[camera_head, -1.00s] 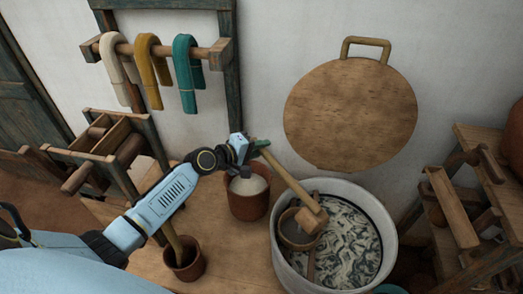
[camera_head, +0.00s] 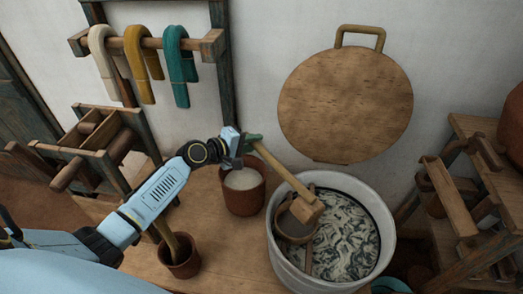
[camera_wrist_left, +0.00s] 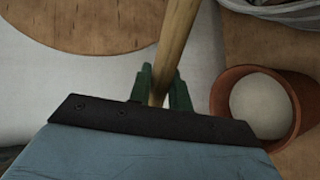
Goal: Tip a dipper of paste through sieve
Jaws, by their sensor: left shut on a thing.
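My left gripper (camera_head: 246,144) is shut on the long wooden handle of the dipper (camera_head: 285,173); the green fingers clasp the handle (camera_wrist_left: 172,50) in the left wrist view. The dipper's block-like wooden head is over the round sieve (camera_head: 287,223), tilted; whether anything runs from it cannot be told. The sieve sits over the left part of a large pale tub (camera_head: 382,212), which holds marbled dark and cream stuff. A terracotta pot (camera_head: 243,198) with white paste (camera_head: 243,179) stands left of the tub; it also shows in the left wrist view (camera_wrist_left: 219,94). My right gripper is not in view.
A small brown pot (camera_head: 186,268) with a stick in it stands at the table's front left. A round wooden lid (camera_head: 345,105) leans on the wall behind the tub. Wooden racks stand left and right. Bare table (camera_head: 215,238) shows between the pots.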

